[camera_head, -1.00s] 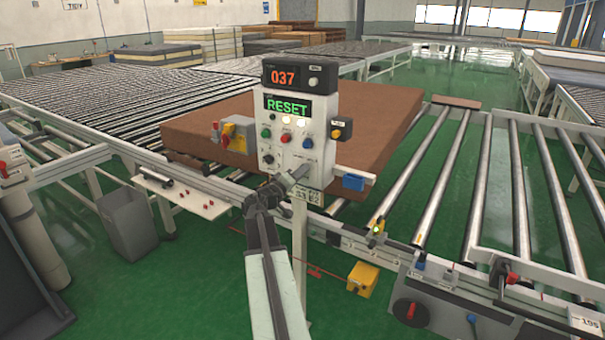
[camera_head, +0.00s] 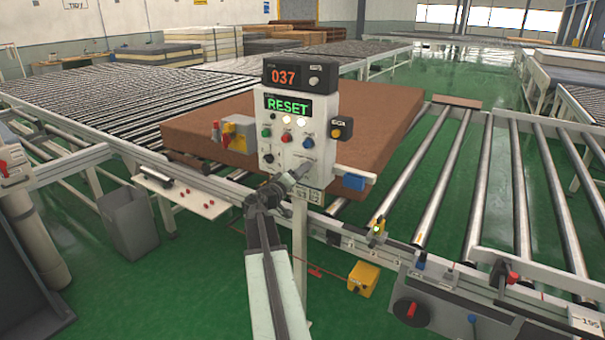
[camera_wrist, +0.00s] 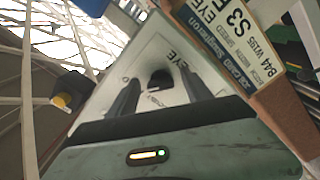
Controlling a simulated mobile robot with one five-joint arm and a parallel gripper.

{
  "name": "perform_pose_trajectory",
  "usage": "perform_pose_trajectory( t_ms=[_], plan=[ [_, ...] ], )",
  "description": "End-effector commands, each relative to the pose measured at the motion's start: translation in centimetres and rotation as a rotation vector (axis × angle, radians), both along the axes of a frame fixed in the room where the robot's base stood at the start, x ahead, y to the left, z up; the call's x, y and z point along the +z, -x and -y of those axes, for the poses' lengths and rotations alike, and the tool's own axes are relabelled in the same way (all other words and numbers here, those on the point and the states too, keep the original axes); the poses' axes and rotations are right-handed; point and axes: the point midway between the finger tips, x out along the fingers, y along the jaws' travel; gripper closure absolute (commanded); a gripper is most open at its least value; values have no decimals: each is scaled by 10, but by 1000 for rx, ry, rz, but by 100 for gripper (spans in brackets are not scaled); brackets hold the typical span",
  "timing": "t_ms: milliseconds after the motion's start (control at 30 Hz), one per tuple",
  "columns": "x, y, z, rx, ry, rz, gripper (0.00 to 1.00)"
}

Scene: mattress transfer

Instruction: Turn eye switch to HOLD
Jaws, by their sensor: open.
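The eye switch is a dark round knob (camera_wrist: 161,79) on a white panel face, beside the printed word EYE, in the wrist view. My gripper (camera_wrist: 155,92) is open, with one dark finger on each side of the knob; I cannot tell whether they touch it. In the head view my gripper (camera_head: 299,174) is at the lower part of the white control panel (camera_head: 325,118), covering part of its face. The panel's green display (camera_head: 287,106) reads RESET, and the orange display above reads 037. The switch position is not readable.
Coloured buttons sit on the panel above my gripper, including a red one (camera_head: 286,137) and a blue one (camera_head: 308,142). A brown mattress (camera_head: 390,110) lies behind, with roller conveyors (camera_head: 490,190) around.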

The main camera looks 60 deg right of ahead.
Motion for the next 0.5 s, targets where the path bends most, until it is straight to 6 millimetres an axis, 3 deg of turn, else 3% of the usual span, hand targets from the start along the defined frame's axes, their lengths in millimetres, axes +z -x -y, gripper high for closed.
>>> perform_pose_trajectory(
  t_ms=[167,400,500],
  plan=[
    [0,0,-21,2,0,0,42],
    [0,0,-68,3,0,1,42],
    [0,0,-77,1,-1,1,42]
  ],
)
